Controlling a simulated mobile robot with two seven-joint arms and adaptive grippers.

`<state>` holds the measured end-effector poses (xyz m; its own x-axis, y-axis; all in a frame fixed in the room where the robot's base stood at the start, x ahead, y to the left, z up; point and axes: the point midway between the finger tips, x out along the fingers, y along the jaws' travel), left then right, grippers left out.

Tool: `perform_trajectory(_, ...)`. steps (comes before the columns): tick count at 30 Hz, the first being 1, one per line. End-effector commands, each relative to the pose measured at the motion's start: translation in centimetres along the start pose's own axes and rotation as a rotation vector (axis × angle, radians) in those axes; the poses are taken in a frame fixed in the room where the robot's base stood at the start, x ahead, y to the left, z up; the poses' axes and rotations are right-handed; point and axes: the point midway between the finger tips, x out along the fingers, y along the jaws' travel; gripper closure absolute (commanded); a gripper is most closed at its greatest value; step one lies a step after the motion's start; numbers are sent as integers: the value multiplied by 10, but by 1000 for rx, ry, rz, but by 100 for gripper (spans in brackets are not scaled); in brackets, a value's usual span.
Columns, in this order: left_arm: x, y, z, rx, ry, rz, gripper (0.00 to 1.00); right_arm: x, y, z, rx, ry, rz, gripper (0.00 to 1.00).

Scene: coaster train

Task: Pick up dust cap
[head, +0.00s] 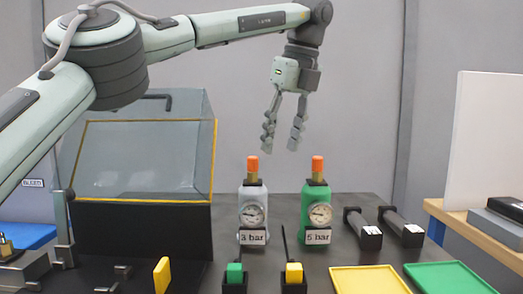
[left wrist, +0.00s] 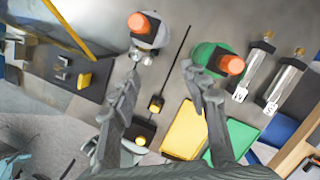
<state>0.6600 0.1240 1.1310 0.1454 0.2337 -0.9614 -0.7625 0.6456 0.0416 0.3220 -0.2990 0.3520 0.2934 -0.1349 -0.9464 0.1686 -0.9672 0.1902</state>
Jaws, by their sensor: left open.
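Two orange dust caps top brass stems in the head view. One cap (head: 253,163) is on the grey bottle (head: 246,194) marked 3 bar; the other cap (head: 318,163) is on the green bottle (head: 309,207) marked 5 bar. Both bottles stand upright. My left gripper (head: 281,142) points down, open and empty, above and between the two caps, touching neither. In the left wrist view, the grey bottle's cap (left wrist: 139,22) is beyond the left finger and the green bottle's cap (left wrist: 231,64) is beyond the right finger. My right gripper is not in view.
A clear-lidded box with a yellow frame (head: 216,160) stands at left. A yellow tray (head: 368,280) and a green tray (head: 448,278) are at front right. Thin dark rods rise from blocks in front of the bottles.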

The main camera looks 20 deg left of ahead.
Motion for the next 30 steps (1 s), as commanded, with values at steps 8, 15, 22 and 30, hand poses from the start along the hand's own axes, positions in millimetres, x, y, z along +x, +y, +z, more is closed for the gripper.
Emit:
perform_trajectory(8, -8, 28, 49, -207, -116, 28, 54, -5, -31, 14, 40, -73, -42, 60)
perform_trajectory(15, 20, 27, 52, -203, -113, 28, 54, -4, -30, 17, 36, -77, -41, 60)
perform_trajectory(22, 52, 25, 57, -202, -113, 27, 54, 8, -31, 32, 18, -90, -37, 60)
perform_trajectory(30, 57, 25, 57, -202, -112, 25, 54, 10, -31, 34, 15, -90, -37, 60)
